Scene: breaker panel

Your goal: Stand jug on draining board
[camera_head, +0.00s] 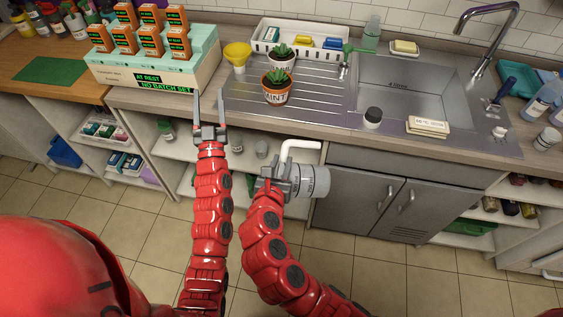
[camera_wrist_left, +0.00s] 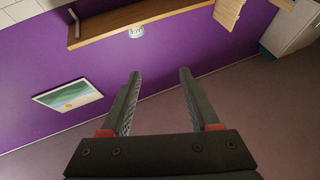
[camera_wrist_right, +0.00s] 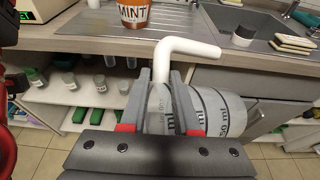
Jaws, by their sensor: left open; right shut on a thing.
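The grey jug (camera_head: 314,181), with ml markings and a white handle (camera_head: 300,149), is held on its side in front of the counter, below its top edge. My right gripper (camera_head: 273,183) is shut on the jug; the jug (camera_wrist_right: 215,112) also shows between and beyond the fingers in the right wrist view. Which part the fingers grip is unclear. The ribbed steel draining board (camera_head: 325,98) lies left of the sink. My left gripper (camera_head: 209,112) is open and empty near the counter's front edge, left of the draining board; its empty fingers (camera_wrist_left: 158,85) show in the left wrist view.
The sink (camera_head: 425,95) is to the right. A batch rack (camera_head: 150,70) stands left. Shelves lie below the counter.

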